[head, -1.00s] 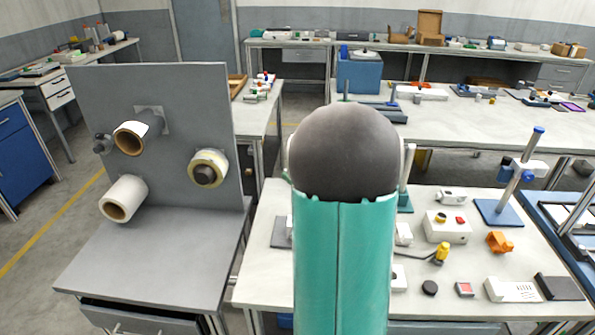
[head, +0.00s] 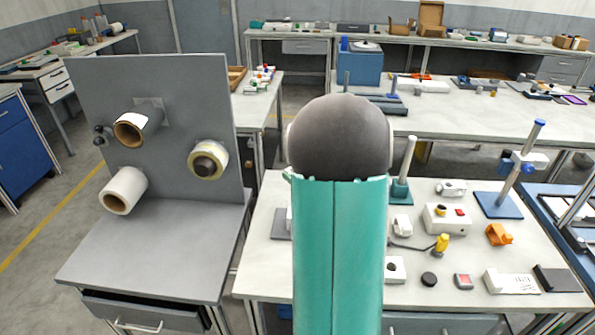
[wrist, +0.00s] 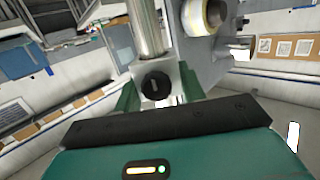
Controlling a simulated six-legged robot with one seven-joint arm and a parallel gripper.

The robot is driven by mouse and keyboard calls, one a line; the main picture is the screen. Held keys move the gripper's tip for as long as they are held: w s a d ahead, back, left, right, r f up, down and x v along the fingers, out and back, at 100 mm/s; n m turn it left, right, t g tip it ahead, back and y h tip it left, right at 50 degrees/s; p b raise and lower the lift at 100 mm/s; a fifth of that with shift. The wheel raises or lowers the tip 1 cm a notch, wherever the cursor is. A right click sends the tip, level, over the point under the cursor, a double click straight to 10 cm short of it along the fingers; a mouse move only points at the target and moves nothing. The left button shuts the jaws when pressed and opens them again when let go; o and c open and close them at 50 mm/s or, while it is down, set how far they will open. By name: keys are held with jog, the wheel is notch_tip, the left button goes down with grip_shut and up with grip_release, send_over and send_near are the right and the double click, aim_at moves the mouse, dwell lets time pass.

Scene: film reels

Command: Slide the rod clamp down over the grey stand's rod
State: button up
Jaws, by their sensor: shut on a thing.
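In the wrist view my gripper (wrist: 159,91) has its green fingers shut on the rod clamp (wrist: 172,73), a grey metal block with a black knob facing the camera. A shiny metal rod (wrist: 147,28) runs from the clamp to the top edge of that view. I cannot tell whether the clamp is around the rod or only in line with it. In the head view a grey base plate (head: 281,224), probably the grey stand's, shows left of my arm on the near table. My arm hides the gripper, the clamp and any rod there.
A green stand (head: 402,188) with a pale rod is close to my arm's right. A blue stand (head: 497,206) is farther right. A grey panel (head: 85,95) with rolls stands left.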

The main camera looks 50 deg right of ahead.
jog(key=shift+f, duration=1.3)
jog(key=shift+f, duration=0.1)
jog(key=shift+f, duration=2.4)
jog(key=shift+f, duration=0.1)
jog(key=shift+f, duration=2.4)
jog(key=o, duration=1.2)
jog(key=shift+c, duration=0.2)
jog(key=shift+s, duration=0.15)
